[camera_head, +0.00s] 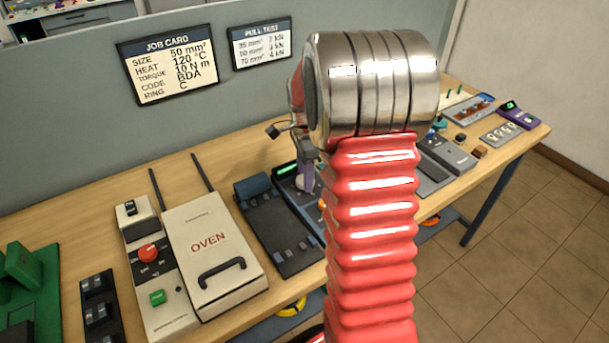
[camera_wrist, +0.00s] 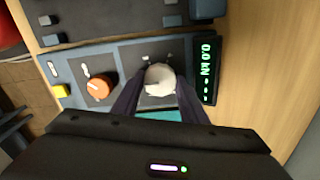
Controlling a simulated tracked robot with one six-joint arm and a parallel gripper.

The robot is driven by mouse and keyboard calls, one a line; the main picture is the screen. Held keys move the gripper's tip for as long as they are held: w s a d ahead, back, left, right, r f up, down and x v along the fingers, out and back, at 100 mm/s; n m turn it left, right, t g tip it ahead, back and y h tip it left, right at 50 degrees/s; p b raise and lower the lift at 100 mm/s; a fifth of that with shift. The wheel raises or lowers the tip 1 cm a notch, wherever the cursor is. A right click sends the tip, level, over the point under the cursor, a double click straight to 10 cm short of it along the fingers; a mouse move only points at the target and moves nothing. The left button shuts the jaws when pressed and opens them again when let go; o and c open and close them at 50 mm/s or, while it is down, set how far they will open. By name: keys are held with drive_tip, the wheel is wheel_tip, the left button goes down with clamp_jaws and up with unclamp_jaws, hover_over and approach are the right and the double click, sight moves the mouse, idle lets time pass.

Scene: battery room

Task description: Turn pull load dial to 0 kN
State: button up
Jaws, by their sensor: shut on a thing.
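The pull load dial, a pale round knob (camera_wrist: 160,78), sits on a grey tester panel in the wrist view. My gripper (camera_wrist: 158,88) is shut on it, with one dark finger on each side. In the head view my gripper (camera_head: 305,178) is over the panel, and my arm hides much of the panel. The green display (camera_wrist: 206,68) beside the knob reads 0.0 kN; it also shows in the head view (camera_head: 287,169). An orange knob (camera_wrist: 98,87) and a yellow button (camera_wrist: 60,91) are on the same panel, clear of my fingers.
A dark tool tray (camera_head: 283,240) lies left of the tester, then an oven (camera_head: 207,235). A grey device (camera_head: 446,153) stands to the right. Job card (camera_head: 167,62) and pull test card (camera_head: 261,43) hang on the divider behind.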

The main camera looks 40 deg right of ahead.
drive_tip(key=shift+n, duration=0.4)
drive_tip(key=n, duration=1.2)
drive_tip(key=shift+d+n, duration=0.1)
drive_tip(key=shift+n, duration=0.2)
drive_tip(key=n, duration=0.5)
drive_tip(key=shift+w+n, duration=0.1)
drive_tip(key=shift+n, duration=0.2)
drive_tip(key=n, duration=0.4)
drive_tip(key=shift+r+n, duration=0.1)
drive_tip(key=shift+n, duration=0.3)
drive_tip(key=o, duration=1)
drive_tip(key=shift+o, duration=0.2)
